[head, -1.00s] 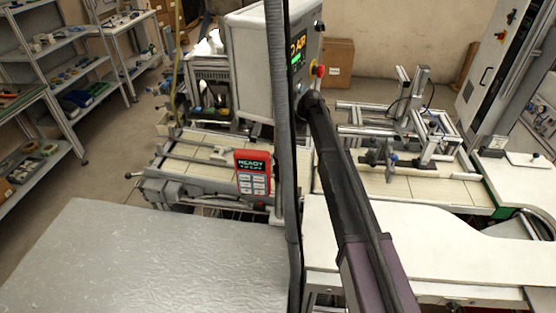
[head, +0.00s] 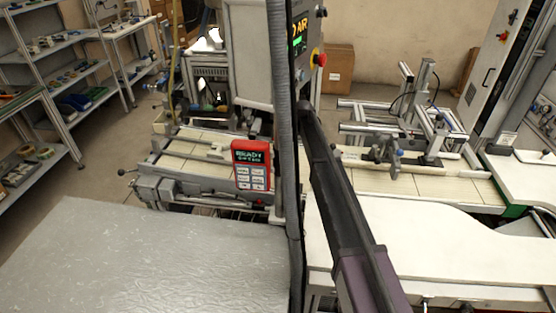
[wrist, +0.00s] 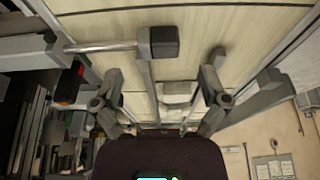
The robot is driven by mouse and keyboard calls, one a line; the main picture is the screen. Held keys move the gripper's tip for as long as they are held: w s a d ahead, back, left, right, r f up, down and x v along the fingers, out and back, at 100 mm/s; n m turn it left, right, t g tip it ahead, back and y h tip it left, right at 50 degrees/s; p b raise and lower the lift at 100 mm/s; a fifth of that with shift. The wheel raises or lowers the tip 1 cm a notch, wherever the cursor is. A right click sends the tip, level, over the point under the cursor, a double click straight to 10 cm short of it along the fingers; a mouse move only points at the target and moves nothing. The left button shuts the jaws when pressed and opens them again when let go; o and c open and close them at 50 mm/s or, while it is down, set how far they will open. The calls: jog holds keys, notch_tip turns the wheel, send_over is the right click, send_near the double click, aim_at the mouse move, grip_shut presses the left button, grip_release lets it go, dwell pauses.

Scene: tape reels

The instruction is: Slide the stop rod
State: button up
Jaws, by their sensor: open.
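In the wrist view, a shiny metal rod (wrist: 100,47) runs sideways out of a grey bracket and ends at a dark block (wrist: 164,42); I take it to be the stop rod. My gripper (wrist: 165,66) is open and empty, its two fingers spread left and right below the rod and block. I cannot tell how far they are from it in depth. I cannot pick out the rod in the head view.
A red handheld panel (head: 252,164) stands at the front of the pale machine bed (head: 190,150). A metal-topped table (head: 150,260) is at the lower left. Frames and clamps (head: 385,155) stand on the bed at right. The white worktop (head: 400,235) is bare.

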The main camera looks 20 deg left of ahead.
jog(key=shift+b+x, duration=1.75)
jog(key=shift+x, duration=0.45)
grip_shut()
jog(key=shift+w+a, duration=0.25)
jog(key=shift+w, duration=0.8)
jog(key=shift+w+a, duration=0.25)
jog(key=shift+w, duration=0.8)
grip_release()
